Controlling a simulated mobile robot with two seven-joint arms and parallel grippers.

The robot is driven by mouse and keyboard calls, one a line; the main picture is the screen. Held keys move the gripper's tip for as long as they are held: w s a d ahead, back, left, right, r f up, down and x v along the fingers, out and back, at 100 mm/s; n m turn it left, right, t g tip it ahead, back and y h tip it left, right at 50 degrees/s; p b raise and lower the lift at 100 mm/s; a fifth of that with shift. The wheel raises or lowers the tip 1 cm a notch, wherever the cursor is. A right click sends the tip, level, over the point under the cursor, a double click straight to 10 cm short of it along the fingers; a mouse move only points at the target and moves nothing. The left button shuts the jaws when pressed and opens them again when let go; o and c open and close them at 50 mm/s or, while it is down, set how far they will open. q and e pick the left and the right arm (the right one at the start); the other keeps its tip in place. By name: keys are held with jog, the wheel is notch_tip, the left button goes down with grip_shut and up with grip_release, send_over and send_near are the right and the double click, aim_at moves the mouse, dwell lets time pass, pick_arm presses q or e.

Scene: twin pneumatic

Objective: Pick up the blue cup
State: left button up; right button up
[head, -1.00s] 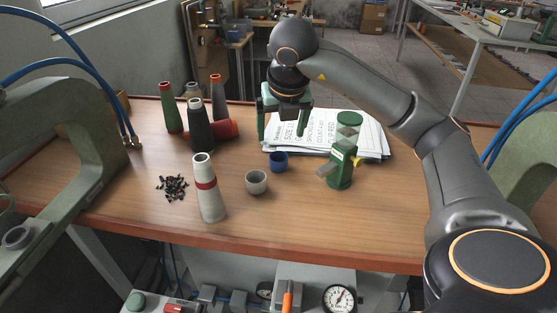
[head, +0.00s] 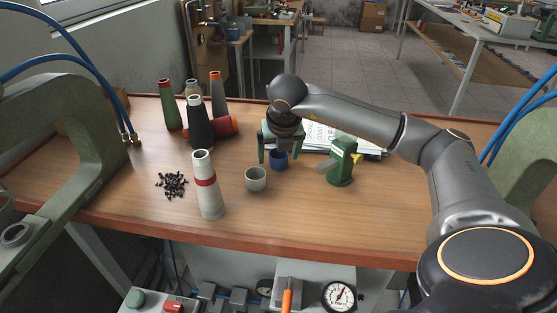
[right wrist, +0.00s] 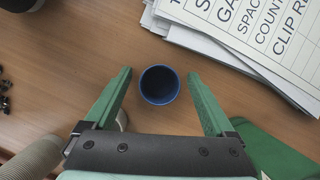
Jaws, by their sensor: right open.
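The small blue cup (head: 278,160) stands upright on the wooden table (head: 320,215), right of a grey-white cup (head: 256,179). In the right wrist view the blue cup (right wrist: 159,85) shows from above, its dark inside facing the camera. My right gripper (head: 279,157) has come down at the blue cup. Its green fingers (right wrist: 160,85) are open, one on each side of the cup, with a gap on both sides. My left gripper is not in view.
A green dispenser (head: 342,162) stands close to the right. Printed papers (head: 317,134) lie behind. A white-grey cone with a red band (head: 207,185), dark screws (head: 172,185) and several thread cones (head: 199,125) are to the left. The front right table is clear.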

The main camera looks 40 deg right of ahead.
jog(key=c, duration=1.4)
jog(key=shift+r, duration=0.1)
